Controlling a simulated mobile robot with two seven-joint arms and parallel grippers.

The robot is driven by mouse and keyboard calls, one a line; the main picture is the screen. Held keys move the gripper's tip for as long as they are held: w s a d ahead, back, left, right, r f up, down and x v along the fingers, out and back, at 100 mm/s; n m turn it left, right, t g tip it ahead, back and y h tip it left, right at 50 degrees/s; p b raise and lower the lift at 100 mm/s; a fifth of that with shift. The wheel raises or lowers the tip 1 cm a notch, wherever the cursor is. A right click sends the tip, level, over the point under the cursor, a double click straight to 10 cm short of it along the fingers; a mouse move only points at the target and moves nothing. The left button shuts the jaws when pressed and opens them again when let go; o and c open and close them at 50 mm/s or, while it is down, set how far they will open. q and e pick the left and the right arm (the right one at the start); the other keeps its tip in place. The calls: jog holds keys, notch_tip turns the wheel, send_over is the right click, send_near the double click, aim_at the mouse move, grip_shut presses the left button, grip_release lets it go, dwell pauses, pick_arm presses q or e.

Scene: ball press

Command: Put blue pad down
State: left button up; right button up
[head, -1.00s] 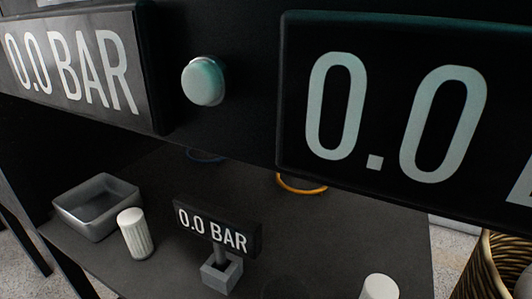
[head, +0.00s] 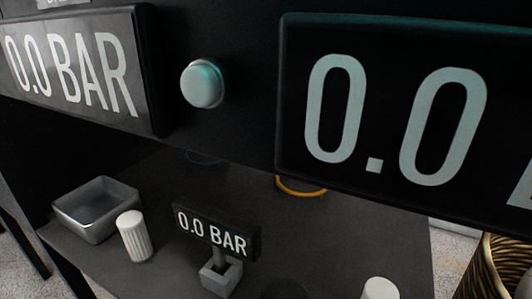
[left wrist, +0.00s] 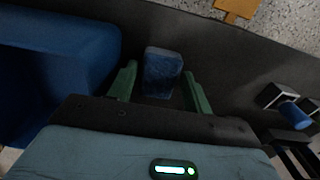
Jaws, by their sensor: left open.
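In the left wrist view, my left gripper (left wrist: 160,84) has its two green fingers spread apart. The blue pad (left wrist: 163,66) lies between them, with a dark gap visible on either side. The pad rests on or just above a dark surface; I cannot tell which. Its lower end is close to my gripper's palm. Neither the pad nor my grippers can be made out in the head view. My right gripper is not in view.
A large blue body (left wrist: 60,70) stands close left of my left gripper. A small block with a blue cylinder (left wrist: 293,113) is at right. In the head view, a grey tray (head: 97,210), a white cylinder (head: 134,236) and a small display (head: 217,232) occupy the table.

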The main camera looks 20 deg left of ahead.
pick_arm(q)
notch_tip(320, 180, up, 6)
jog(key=p, duration=0.2)
jog(key=shift+w+f+p, duration=0.15)
jog(key=shift+p, duration=0.15)
jog(key=shift+d+r+p, duration=0.1)
jog(key=shift+r+p, duration=0.25)
jog(key=shift+r, duration=0.45)
